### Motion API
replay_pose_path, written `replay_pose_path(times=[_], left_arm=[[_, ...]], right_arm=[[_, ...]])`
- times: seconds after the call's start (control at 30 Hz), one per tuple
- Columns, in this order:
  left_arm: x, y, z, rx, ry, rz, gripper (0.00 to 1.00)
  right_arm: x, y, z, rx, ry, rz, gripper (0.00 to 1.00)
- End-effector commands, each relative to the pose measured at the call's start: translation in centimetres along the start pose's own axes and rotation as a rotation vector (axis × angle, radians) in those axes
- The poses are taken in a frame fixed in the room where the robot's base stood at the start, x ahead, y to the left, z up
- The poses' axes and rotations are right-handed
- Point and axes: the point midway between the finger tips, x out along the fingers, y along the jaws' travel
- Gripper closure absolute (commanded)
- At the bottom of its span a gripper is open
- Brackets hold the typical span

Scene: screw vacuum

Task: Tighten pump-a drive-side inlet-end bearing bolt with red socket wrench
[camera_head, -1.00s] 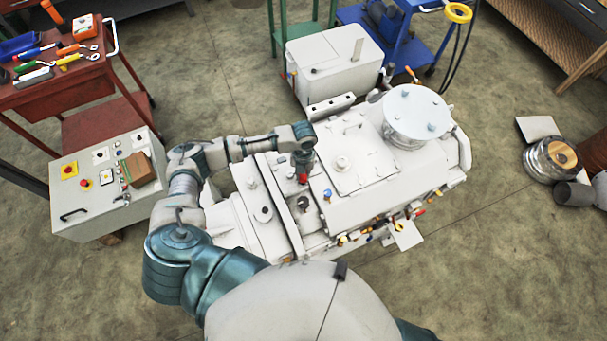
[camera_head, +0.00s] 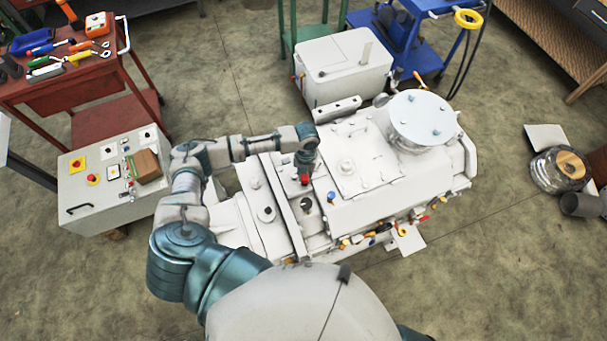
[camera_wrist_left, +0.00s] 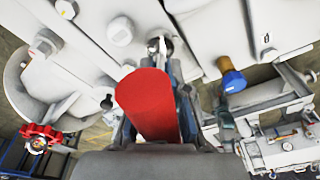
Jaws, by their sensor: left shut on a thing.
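The white vacuum pump (camera_head: 375,205) stands in the middle of the head view. My left gripper (camera_head: 306,163) points down over its near-left part, and the red socket wrench (camera_head: 304,180) shows below the fingers. In the left wrist view the red wrench handle (camera_wrist_left: 150,105) sits between the fingers of my left gripper (camera_wrist_left: 158,100), which is shut on it. A metal tip shows past the handle against the white casing. The bearing bolt under it is hidden, so I cannot tell whether the socket sits on it. My right gripper is out of view.
A blue-capped fitting (camera_head: 331,197) stands right of the wrench. A red valve handle (camera_wrist_left: 42,138) shows lower left in the wrist view. A grey control box (camera_head: 115,180) and a red tool cart (camera_head: 70,95) stand left. Open floor (camera_head: 480,280) lies right and in front.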

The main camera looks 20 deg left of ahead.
Motion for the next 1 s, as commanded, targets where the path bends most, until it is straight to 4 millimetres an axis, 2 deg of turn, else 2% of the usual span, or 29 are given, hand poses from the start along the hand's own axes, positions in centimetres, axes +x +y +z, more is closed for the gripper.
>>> replay_pose_path(times=[0.13,0.5,0.67,0.9,1.0], left_arm=[[-0.6,-0.4,-0.1,0.002,-0.002,0.0,1.0],[-0.4,0.4,0.1,0.002,0.0,-0.008,1.0],[-0.4,0.7,0.1,0.001,0.001,-0.009,1.0],[-0.5,0.4,0.1,0.002,-0.001,-0.005,1.0],[-0.5,0.2,0.0,0.002,-0.001,-0.003,1.0]], right_arm=[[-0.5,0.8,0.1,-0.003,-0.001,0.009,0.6],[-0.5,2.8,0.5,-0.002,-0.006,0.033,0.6],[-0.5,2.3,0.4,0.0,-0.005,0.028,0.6],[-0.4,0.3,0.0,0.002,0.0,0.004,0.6],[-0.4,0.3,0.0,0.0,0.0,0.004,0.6]])
